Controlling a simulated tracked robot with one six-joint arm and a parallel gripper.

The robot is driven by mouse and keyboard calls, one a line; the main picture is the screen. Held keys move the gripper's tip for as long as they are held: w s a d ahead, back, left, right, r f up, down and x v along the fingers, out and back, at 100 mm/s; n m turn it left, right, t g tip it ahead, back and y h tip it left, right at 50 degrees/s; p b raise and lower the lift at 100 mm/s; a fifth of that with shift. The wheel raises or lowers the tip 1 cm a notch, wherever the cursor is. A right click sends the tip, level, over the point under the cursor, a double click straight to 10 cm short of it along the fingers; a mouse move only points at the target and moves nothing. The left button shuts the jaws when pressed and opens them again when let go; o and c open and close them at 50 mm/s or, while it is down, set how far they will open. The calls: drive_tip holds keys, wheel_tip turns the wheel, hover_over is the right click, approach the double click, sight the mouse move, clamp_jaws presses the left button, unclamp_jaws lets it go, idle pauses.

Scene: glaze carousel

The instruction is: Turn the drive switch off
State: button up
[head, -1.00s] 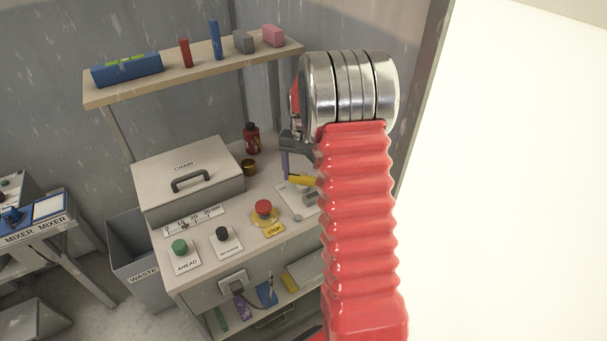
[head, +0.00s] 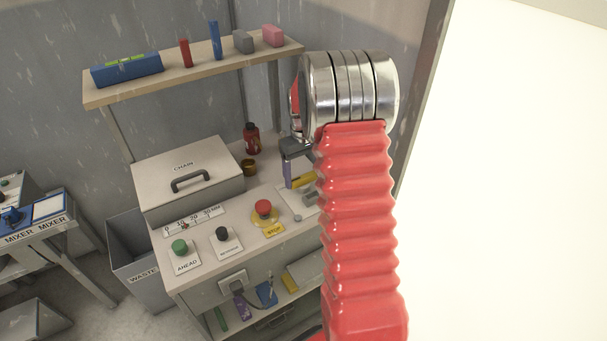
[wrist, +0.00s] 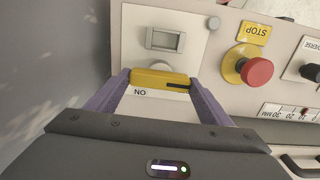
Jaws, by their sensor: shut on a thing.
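The drive switch has a yellow handle (wrist: 158,77) on a pale plate (wrist: 148,20). In the wrist view the handle lies nearly crosswise, with a dark mark near its right end.
A red stop button (wrist: 257,72) on a yellow base sits close to the right of the switch in the wrist view. The black reverse knob (head: 222,233) and green AHEAD button (head: 179,247) are farther left in the head view. The chain box (head: 187,165) stands behind them.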

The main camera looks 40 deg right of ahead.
sight(303, 176)
drive_tip(key=shift+w, duration=0.1)
idle(0.3)
drive_tip(key=o, duration=1.1)
drive_tip(key=shift+c, duration=0.2)
drive_tip(key=shift+r, duration=0.1)
wheel_tip(303, 176, up, 14)
drive_tip(key=shift+f, duration=0.2)
